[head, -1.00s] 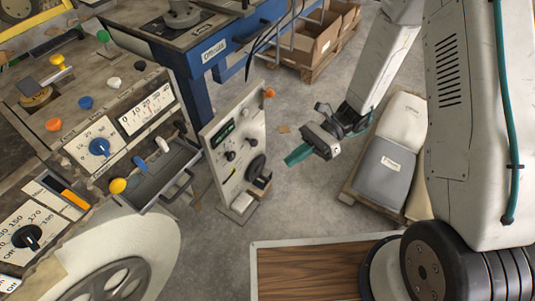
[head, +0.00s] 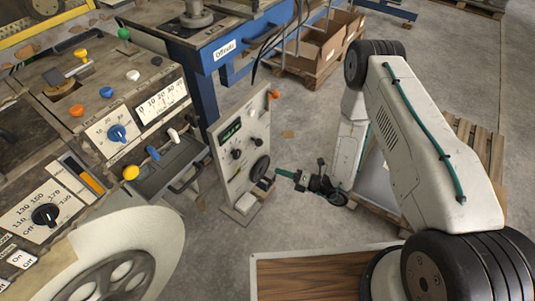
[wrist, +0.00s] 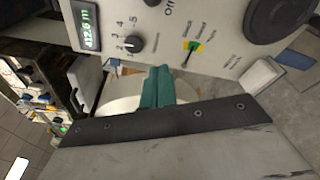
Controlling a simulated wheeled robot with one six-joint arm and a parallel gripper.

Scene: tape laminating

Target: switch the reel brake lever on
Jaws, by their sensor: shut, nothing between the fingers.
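The light upright panel (head: 229,177) stands on the floor in the middle of the head view. A white-tipped control (head: 252,113) on it also shows at the top edge of the wrist view (wrist: 152,2), near a partly cut-off label. A small green-and-yellow control (wrist: 193,47) sits among small labels. I cannot read which control is the reel brake lever. My gripper (head: 279,173), with green fingers, is right of the panel's lower part in the head view. In the wrist view, its fingers (wrist: 158,84) are shut and empty in front of the panel, apparently apart from it.
The panel also carries an orange-tipped part (head: 275,94), a black handwheel (head: 260,168) and a dial knob (wrist: 132,43). A control console (head: 135,120) is at left, a blue-framed table (head: 205,85) behind.

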